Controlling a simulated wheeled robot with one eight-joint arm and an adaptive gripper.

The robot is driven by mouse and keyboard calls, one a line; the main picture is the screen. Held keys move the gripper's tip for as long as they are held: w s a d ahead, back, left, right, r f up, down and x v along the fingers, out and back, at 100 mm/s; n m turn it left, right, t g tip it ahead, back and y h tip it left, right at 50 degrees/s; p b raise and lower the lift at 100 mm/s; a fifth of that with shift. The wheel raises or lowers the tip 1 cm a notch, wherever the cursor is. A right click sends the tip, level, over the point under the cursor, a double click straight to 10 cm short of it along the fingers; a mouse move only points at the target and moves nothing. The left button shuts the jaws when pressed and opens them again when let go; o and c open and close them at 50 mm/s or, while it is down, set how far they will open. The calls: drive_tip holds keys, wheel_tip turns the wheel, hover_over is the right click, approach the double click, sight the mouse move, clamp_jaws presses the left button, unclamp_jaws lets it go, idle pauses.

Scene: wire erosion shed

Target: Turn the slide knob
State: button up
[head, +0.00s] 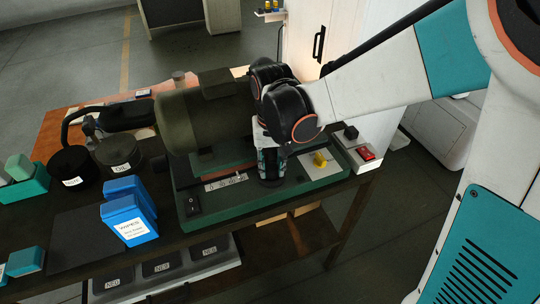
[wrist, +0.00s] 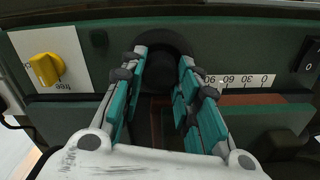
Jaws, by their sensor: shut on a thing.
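The slide knob, a dark round knob, shows in the wrist view (wrist: 165,42) on the green machine front, between the tips of my gripper (wrist: 163,58). My gripper has teal-padded fingers on either side of the knob and is shut on it. In the head view my gripper (head: 268,163) points down at the front of the green machine base (head: 238,203), and the knob is mostly hidden there. A white scale strip (wrist: 240,81) marked 0, 30, 60, 90 lies right of the knob in the wrist view.
A yellow knob (head: 320,159) on a white plate marked "free" is close by. A black rocker switch (head: 193,206) sits on the base's left end. A red switch (head: 366,153) stands right of the base. Blue wipes boxes (head: 128,217) and dark pots (head: 118,153) stand left.

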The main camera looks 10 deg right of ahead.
sight(272, 168)
drive_tip(key=m, duration=0.5)
drive_tip(key=shift+m, duration=0.4)
idle(0.4)
drive_tip(key=o, duration=1.1)
drive_tip(key=shift+s+r, duration=0.15)
drive_tip(key=shift+r, duration=3.85)
